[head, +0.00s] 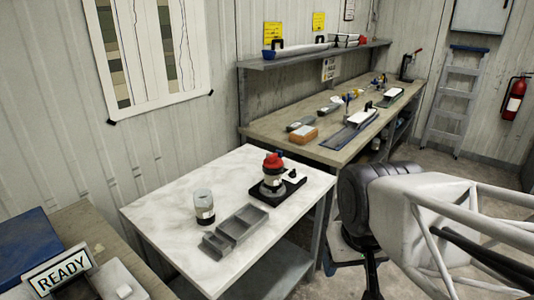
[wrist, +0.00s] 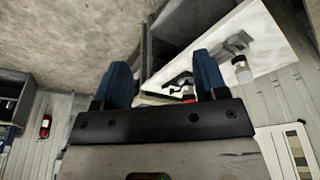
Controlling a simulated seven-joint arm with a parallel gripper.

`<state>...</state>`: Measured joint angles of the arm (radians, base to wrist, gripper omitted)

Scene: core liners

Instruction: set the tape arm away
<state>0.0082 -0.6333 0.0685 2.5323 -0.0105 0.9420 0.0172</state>
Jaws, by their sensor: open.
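A black fixture (head: 291,189) lies on the white marbled table (head: 165,205). Which part is the tape arm is not clear at this size. In the wrist view, my gripper (wrist: 162,82) is open, its two blue fingers wide apart with nothing held between them. The fixture (wrist: 178,82) and red cap (wrist: 188,91) show beyond the fingers, apart from them and partly hidden by the right finger.
A clear jar (head: 204,207) and a grey compartment tray (head: 236,228) stand on the table's front half. A long workbench (head: 270,127) with tools and a shelf (head: 300,58) run behind. A READY sign (head: 60,272) is at lower left. My arm fills the right side.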

